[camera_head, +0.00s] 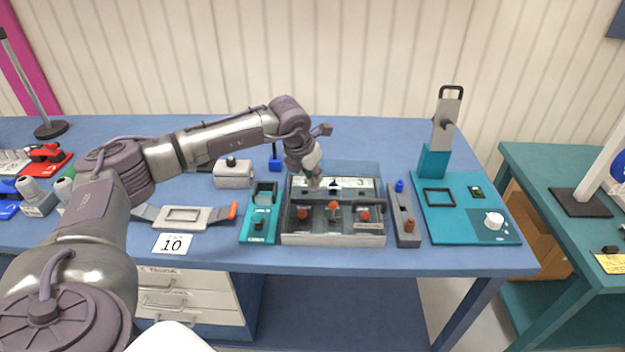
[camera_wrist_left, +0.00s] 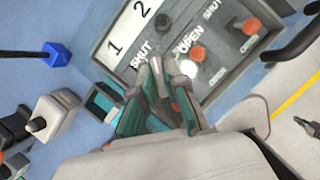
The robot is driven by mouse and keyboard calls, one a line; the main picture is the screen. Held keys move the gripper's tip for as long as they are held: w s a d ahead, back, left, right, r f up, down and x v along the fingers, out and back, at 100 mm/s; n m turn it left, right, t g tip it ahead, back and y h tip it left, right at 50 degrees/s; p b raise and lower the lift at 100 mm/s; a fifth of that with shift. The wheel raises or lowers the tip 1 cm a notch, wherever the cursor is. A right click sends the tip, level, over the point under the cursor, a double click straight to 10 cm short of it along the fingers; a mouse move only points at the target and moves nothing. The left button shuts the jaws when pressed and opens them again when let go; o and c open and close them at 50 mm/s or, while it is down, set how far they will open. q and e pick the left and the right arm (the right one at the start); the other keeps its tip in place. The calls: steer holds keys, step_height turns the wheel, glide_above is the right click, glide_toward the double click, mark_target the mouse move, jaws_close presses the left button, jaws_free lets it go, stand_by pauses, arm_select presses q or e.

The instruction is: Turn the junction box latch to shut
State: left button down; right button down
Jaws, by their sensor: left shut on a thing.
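The junction box (camera_head: 335,239) is a grey case on the table, with a white numbered strip and several orange-red knobs. One knob (camera_head: 302,212) shows just below my left gripper (camera_head: 313,186). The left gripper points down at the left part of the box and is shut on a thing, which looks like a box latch. In the left wrist view, the closed fingers (camera_wrist_left: 168,75) are beside the printed words SHUT and OPEN; an orange knob (camera_wrist_left: 197,52) is just beyond them. The fingers hide the held part, so its angle cannot be told. My right gripper is not in view.
A teal device (camera_head: 260,225) stands close to the box's left. A grey block with a blue knob (camera_head: 404,222) stands close to its right. A teal panel (camera_head: 460,222) with an upright post is farther right. A grey block (camera_head: 233,174) lies behind left.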

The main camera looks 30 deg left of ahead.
arm_select(q)
steer(key=n+b, duration=0.1)
steer(key=n, duration=0.1)
steer(key=n+y+b, duration=0.1)
steer(key=n+b, duration=0.1)
steer(key=shift+d+f+y, duration=0.1)
steer(key=shift+d+y, duration=0.05)
steer(key=shift+y, duration=0.15)
steer(key=shift+n+g+y+b, duration=0.3)
steer(key=shift+n+y+b, duration=0.2)
steer(key=shift+n+b, duration=0.75)
steer(key=shift+n, duration=0.35)
steer(key=c, duration=1.2)
jaws_free()
steer(key=shift+r, duration=0.2)
steer(key=v, duration=1.2)
steer(key=shift+w, duration=0.15)
